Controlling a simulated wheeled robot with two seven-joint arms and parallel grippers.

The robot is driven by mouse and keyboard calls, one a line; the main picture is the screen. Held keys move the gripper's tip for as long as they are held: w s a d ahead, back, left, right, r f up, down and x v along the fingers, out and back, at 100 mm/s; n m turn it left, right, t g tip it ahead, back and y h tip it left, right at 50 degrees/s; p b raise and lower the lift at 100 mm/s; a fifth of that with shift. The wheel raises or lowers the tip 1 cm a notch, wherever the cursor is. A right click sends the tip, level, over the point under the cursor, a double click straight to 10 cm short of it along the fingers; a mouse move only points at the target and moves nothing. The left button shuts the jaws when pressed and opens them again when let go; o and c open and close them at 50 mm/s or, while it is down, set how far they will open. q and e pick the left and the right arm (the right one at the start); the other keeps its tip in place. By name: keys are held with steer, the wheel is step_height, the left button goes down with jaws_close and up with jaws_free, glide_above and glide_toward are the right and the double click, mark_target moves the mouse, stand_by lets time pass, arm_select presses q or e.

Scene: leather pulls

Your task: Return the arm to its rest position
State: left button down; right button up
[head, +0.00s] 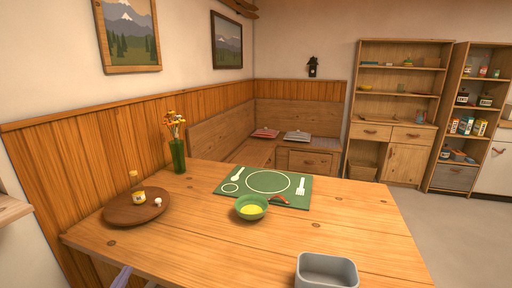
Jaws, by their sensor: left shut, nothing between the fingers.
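My left gripper (122,277) shows only in small part at the bottom left, in front of the near edge of the wooden table (190,235). It is shut and holds nothing. It is low and apart from the things on the table. The rest of the left arm is cut off by the picture's lower edge. My right gripper is not in view.
On the table are a round wooden board (120,214) with a small bottle (137,190), a flower vase (178,156), a green placemat (225,184), a green bowl (241,212) and a grey bin (327,272). Shelves and drawers (371,132) stand behind. Floor is clear at right.

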arm_select(q)
steer(key=s+d+f+m+g+p, duration=0.1)
steer(key=s+d+f+m+g, duration=0.25)
steer(key=f, duration=0.55)
steer(key=s+d+f+m+g+h+p, duration=0.1)
steer(key=s+f+m+g, duration=0.1)
steer(key=s+f+m, duration=0.45)
steer(key=s+d+f+m+g+p, duration=0.1)
steer(key=s+d+f+m+g, duration=0.15)
steer(key=f+m, duration=0.65)
steer(key=s+d+f+m+g, duration=0.1)
steer(key=s+f+m+g, duration=0.2)
steer(key=s, duration=0.6)
steer(key=s+d+f+m+g+p, duration=0.1)
steer(key=s+f+m+g, duration=0.2)
steer(key=s+f+m, duration=0.4)
steer(key=s+d+f+m+g+p, duration=0.1)
steer(key=s+f+m+g, duration=0.1)
steer(key=s+f+m, duration=0.4)
steer(key=s+m, duration=0.3)
steer(key=s, duration=0.3)
steer(key=shift+s+d+m+g, duration=0.15)
steer(key=shift+d+m+g, duration=0.2)
steer(key=shift+m+g, duration=0.05)
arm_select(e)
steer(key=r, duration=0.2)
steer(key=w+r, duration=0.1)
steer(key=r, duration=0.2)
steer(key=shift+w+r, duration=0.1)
